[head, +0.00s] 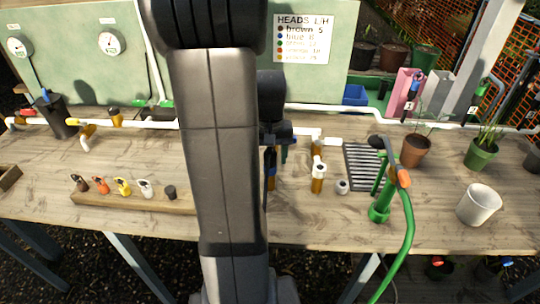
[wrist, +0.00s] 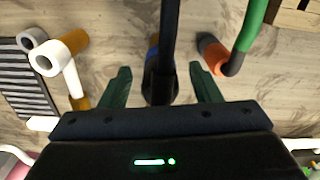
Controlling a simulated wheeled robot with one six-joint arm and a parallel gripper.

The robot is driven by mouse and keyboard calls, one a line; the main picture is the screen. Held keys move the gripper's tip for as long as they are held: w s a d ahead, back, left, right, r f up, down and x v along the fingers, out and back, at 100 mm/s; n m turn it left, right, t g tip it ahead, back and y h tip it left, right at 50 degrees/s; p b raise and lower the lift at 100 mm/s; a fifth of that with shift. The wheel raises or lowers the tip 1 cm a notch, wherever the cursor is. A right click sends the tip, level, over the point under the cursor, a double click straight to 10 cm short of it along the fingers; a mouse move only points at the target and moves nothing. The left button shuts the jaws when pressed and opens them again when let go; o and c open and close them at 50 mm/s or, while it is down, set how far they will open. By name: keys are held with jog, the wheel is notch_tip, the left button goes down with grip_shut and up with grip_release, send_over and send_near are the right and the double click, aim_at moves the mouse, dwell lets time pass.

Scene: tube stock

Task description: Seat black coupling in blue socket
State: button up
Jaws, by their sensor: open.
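My gripper (wrist: 161,88) is open in the wrist view, with its green fingers apart on either side of a black piece (wrist: 160,85). This piece appears to be the black coupling, at the end of a black bar or pipe that runs up the picture. A gap shows between it and each finger. A blue part (wrist: 153,47), probably the blue socket, shows just behind it, mostly hidden. I cannot tell whether the two touch. In the head view my arm hides much of this; a blue and brown upright (head: 271,172) shows below the gripper.
A white elbow on a brown post (head: 318,175) and a slatted grate (head: 364,167) stand to the right in the head view. An orange and black joint on a green pipe (wrist: 214,55) is close to the right finger. A wooden rack (head: 100,201) holds several coloured pieces at left.

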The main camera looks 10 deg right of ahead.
notch_tip(320, 180, up, 14)
dwell(0.6)
jog(key=shift+f, duration=0.15)
notch_tip(320, 180, down, 14)
jog(key=shift+r, duration=0.55)
jog(key=shift+p, duration=0.35)
